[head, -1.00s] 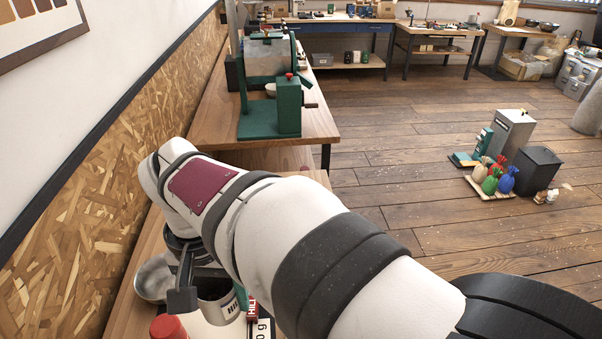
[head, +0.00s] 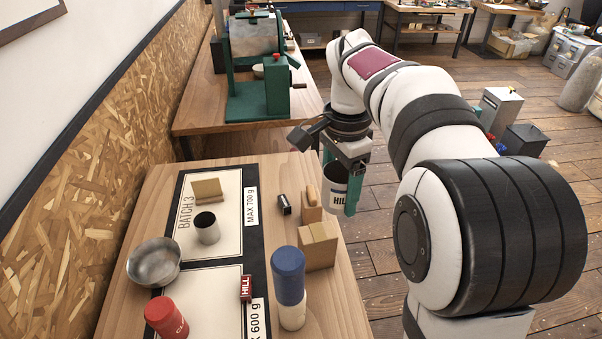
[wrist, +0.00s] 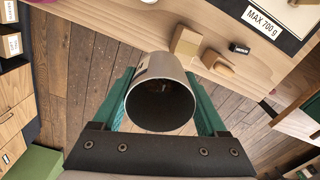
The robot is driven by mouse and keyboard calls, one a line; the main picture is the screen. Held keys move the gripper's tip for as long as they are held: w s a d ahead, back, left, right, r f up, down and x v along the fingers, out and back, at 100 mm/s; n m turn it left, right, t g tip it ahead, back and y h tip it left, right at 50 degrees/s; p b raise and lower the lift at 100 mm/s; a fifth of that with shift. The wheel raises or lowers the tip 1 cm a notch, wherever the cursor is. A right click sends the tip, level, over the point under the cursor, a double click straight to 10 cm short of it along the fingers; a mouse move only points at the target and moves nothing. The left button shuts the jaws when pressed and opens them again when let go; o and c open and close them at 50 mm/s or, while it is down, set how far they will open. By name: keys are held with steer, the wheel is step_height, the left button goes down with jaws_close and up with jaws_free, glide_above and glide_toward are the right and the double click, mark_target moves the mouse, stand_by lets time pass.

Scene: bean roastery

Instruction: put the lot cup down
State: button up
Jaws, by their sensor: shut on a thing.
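The lot cup (head: 337,186) is a pale metal cup with a dark-lettered label, of which "HIL" shows. My gripper (head: 341,181) is shut on it, with green fingers on either side. The cup hangs beyond the table's right edge, apart from the table, with floor behind it. In the wrist view the cup (wrist: 160,104) sits between the fingers of my gripper (wrist: 163,103), its round mouth facing the camera and its inside dark. I cannot see anything in it.
The table's mat (head: 249,236) has a "BATCH 3", "MAX 700 g" field with a small cup (head: 207,230), and a nearer 600 g field with a red HILL tag (head: 246,288). A steel bowl (head: 154,262), cardboard box (head: 318,247), blue-topped container (head: 288,277) and red-topped container (head: 166,316) stand around.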

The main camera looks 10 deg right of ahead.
steer(key=d+m, duration=0.4)
steer(key=d, duration=0.4)
glide_above(318, 232)
steer(key=f, duration=1.2)
steer(key=shift+s+d, duration=0.15)
steer(key=shift+d, duration=0.1)
steer(key=shift+a+f, duration=0.15)
steer(key=shift+f, duration=0.9)
steer(key=shift+a+f, duration=0.1)
steer(key=shift+f, duration=0.95)
steer(key=shift+f, duration=0.1)
steer(key=o, duration=1.4)
